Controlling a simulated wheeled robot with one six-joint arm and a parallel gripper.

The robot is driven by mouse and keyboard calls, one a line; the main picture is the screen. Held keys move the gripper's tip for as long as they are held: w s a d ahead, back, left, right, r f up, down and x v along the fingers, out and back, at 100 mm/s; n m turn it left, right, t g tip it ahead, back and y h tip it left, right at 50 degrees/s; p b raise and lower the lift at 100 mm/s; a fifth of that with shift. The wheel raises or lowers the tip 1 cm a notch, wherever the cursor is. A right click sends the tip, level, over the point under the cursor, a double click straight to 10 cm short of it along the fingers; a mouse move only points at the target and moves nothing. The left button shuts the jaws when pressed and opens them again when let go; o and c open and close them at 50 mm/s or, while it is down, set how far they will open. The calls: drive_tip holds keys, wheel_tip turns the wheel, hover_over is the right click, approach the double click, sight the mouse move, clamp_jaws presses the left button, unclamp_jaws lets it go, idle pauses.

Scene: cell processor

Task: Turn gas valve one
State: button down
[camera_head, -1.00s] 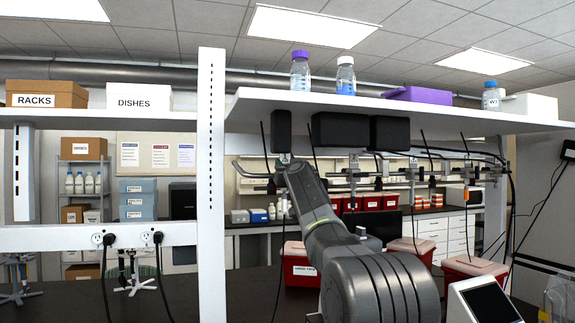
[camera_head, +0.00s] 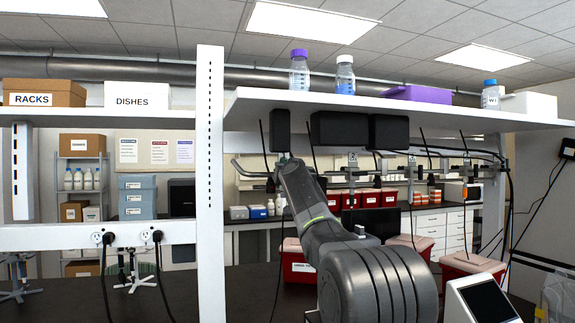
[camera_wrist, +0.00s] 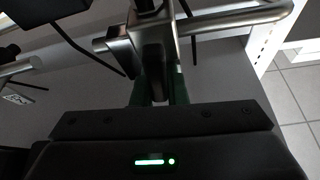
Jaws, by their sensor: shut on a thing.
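A metal gas valve (camera_wrist: 150,42) fills the upper middle of the wrist view, with a metal pipe (camera_wrist: 235,20) running off to the right. My gripper (camera_wrist: 158,88) is shut on the valve's lower part, with a greenish finger on each side of it. I cannot read a number on the valve. In the head view my arm reaches up to the left end of the pipe row under the shelf, and my wrist hides the gripper and the held valve. Further valves (camera_head: 352,172) hang along the row to the right.
The white shelf (camera_head: 400,105) lies just above my wrist, with black boxes (camera_head: 340,129) fixed under it. A white post (camera_head: 210,190) stands to the left. Black cables hang near my arm.

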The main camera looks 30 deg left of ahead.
drive_tip(key=c, duration=1.4)
unclamp_jaws()
drive_tip(key=shift+c, duration=0.2)
drive_tip(key=shift+s+d+f+b, duration=0.3)
drive_tip(key=shift+d+b, duration=0.05)
drive_tip(key=shift+b, duration=0.25)
drive_tip(key=b+v, duration=0.8)
drive_tip(key=v, duration=0.4)
drive_tip(key=shift+s+d+b, duration=0.2)
drive_tip(key=shift+d+b, duration=0.1)
drive_tip(key=shift+f, duration=0.1)
drive_tip(key=shift+c, duration=0.4)
